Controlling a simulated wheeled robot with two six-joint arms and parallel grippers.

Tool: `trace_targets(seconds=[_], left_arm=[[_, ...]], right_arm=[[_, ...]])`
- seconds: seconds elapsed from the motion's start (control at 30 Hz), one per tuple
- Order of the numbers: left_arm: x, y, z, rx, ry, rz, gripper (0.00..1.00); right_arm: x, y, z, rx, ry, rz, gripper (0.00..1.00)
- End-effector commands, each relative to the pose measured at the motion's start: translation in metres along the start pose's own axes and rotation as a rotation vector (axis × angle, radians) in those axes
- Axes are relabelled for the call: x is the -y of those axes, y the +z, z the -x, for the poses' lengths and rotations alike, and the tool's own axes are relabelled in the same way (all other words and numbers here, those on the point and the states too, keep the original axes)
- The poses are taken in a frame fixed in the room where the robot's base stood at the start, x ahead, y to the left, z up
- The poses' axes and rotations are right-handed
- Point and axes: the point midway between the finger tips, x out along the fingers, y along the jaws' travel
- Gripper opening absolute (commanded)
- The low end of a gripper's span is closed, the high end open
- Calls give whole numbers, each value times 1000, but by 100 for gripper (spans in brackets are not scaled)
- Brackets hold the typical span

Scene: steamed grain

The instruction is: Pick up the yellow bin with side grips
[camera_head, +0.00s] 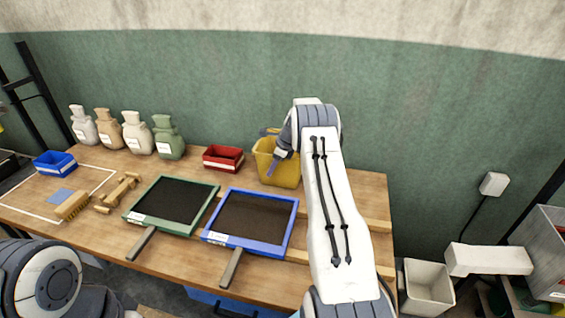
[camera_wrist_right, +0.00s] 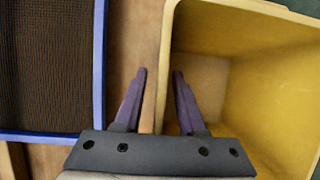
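The yellow bin (camera_head: 287,176) stands upright at the back right of the table, near the green wall. It is open at the top and looks empty in the right wrist view (camera_wrist_right: 275,95). My right gripper (camera_head: 271,150) is at the bin's left side. In the right wrist view the gripper (camera_wrist_right: 160,72) is open, with its purple fingers on either side of the bin's left wall. One finger is outside and the other is over the inside; neither is visibly clamped on the wall. My left gripper is out of view; only part of that arm shows at the lower left.
A blue-framed sieve (camera_head: 251,221) and a green-framed sieve (camera_head: 171,204) lie left of the bin. A red tray (camera_head: 223,159) and several sacks (camera_head: 137,134) stand along the back. A blue tray (camera_head: 56,164) is far left. A cream bin (camera_head: 428,287) is beyond the table's right edge.

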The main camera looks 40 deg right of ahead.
Motion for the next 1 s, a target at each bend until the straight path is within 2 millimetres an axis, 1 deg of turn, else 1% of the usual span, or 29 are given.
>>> trace_targets(seconds=[0.03, 0.07, 0.1, 0.13, 0.17, 1.0], left_arm=[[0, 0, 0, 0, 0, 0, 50], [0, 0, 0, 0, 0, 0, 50], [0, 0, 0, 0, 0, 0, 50], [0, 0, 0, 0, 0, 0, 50], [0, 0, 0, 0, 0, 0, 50], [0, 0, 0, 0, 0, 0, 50]], right_arm=[[0, 0, 0, 0, 0, 0, 39], [0, 0, 0, 0, 0, 0, 32], [0, 0, 0, 0, 0, 0, 16], [0, 0, 0, 0, 0, 0, 5], [0, 0, 0, 0, 0, 0, 0], [-1, 0, -1, 0, 2, 0, 0]])
